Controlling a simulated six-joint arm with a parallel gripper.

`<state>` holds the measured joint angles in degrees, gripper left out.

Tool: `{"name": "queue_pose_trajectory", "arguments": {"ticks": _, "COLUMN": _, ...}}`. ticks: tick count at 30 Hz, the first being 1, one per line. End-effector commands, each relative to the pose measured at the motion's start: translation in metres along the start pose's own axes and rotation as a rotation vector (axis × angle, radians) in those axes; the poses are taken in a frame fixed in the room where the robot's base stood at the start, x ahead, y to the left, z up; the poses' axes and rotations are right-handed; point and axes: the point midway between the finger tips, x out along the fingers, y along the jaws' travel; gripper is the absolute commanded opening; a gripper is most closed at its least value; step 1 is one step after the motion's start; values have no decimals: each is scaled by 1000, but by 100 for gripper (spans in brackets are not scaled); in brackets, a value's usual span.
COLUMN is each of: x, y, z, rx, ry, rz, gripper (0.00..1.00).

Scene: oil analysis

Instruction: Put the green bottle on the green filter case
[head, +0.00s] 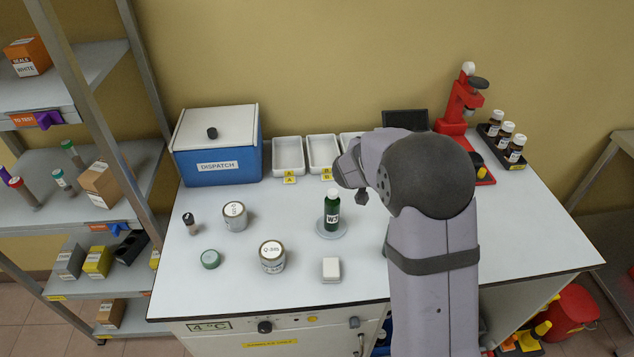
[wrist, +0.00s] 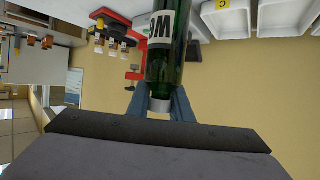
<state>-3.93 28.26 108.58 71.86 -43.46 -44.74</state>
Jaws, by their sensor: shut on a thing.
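The green bottle (head: 332,212), with a white cap and a white label, is upright at or just above a pale round dish (head: 344,233) in the middle of the bench in the head view. I cannot tell whether it touches the dish. My gripper (wrist: 160,100) is shut on the bottle's upper end; in the wrist view the green bottle (wrist: 163,62) runs between the two blue-grey fingers. A small round green-topped case (head: 210,258), which looks like the green filter case, lies flat at the front left of the bench, apart from the bottle.
A small dark vial (head: 190,223) stands behind the case. A white block (head: 331,268) lies in front of the dish. White trays (head: 289,155) and a blue dispatch box (head: 217,155) line the back.

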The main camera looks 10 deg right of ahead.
Motion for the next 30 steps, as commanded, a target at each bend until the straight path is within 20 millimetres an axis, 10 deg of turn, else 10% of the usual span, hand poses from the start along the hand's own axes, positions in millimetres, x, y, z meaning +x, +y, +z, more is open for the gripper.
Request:
{"name": "queue_pose_trajectory", "arguments": {"ticks": 17, "x": -31, "y": 0, "z": -75, "rx": 6, "ry": 5, "rz": -2, "gripper": 0}}
{"name": "queue_pose_trajectory", "arguments": {"ticks": 30, "x": -94, "y": -100, "z": -48, "rx": -70, "ry": 2, "rz": -178, "gripper": 0}}
